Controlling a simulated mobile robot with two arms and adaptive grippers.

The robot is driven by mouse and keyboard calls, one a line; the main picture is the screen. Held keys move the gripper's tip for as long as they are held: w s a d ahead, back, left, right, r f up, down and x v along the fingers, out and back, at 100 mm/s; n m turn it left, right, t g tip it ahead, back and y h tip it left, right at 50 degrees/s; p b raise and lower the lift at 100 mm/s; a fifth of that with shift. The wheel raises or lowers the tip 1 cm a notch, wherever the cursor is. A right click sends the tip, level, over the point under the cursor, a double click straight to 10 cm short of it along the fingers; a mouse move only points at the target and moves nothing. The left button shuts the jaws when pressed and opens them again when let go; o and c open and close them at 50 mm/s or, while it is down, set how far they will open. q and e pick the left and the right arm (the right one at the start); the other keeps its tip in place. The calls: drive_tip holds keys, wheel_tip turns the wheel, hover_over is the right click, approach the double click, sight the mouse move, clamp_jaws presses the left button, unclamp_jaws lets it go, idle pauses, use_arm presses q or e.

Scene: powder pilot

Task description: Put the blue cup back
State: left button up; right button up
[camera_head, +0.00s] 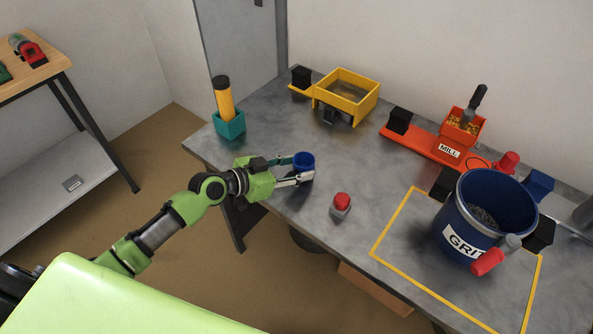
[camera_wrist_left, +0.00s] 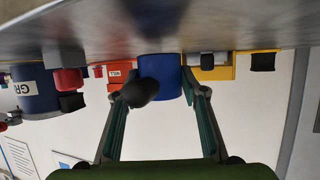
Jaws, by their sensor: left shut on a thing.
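The blue cup (camera_head: 304,161) is upright at the left part of the grey table, near its front edge. My left gripper (camera_head: 303,168) reaches it from the left and is shut on it, with one finger on each side. In the left wrist view, which looks upside down, the blue cup (camera_wrist_left: 168,72) stands between the two fingers and its base meets or nearly meets the tabletop. A dark rounded thing (camera_wrist_left: 138,92) covers part of the cup there; I cannot tell what it is. My right gripper is not in view.
A teal holder (camera_head: 230,125) with a yellow cylinder stands behind left. A red button (camera_head: 342,201) is to the cup's right. Bare tabletop lies between.

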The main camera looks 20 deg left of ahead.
use_arm(q)
drive_tip(key=shift+f, duration=0.65)
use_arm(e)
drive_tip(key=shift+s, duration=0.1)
use_arm(q)
drive_tip(key=shift+f, duration=0.2)
drive_tip(key=o, duration=1.5)
drive_tip(key=shift+o, duration=0.2)
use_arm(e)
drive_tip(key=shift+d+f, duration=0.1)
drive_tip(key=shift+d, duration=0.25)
use_arm(q)
drive_tip(key=shift+r, duration=0.1)
